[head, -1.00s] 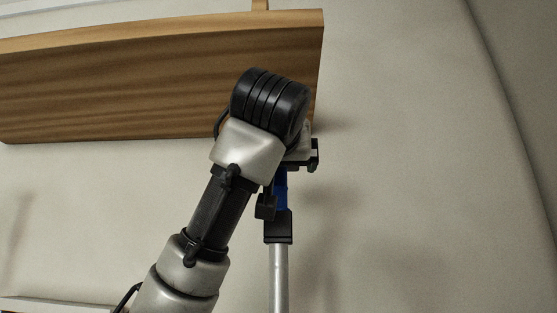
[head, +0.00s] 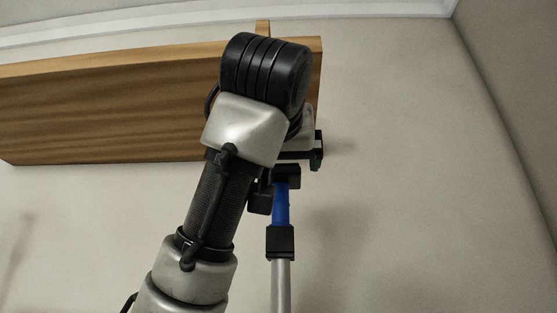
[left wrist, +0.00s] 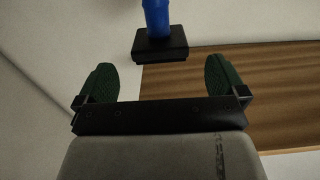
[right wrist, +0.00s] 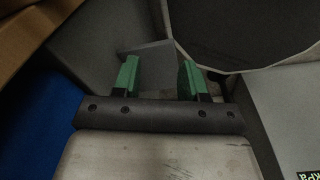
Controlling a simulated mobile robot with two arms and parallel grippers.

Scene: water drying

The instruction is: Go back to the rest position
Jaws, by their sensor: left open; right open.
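My left arm rises through the head view, and its gripper (head: 301,148) is mostly hidden behind the wrist. An upright pole (head: 281,287) stands there with a blue section (head: 281,206) between black blocks. The left wrist view shows my left gripper (left wrist: 160,80) open, with two green-padded fingers and nothing between them. The blue section (left wrist: 157,18) and a black block (left wrist: 160,46) lie beyond the fingertips, apart from them. My right gripper (right wrist: 157,78) is open and empty in the right wrist view, above grey surfaces.
A wooden wall shelf (head: 100,115) is close behind the left wrist; its wood also shows in the left wrist view (left wrist: 270,85). The wall (head: 420,180) to the right is bare. Blue material (right wrist: 40,120) and a dark round-edged container (right wrist: 240,30) are near the right gripper.

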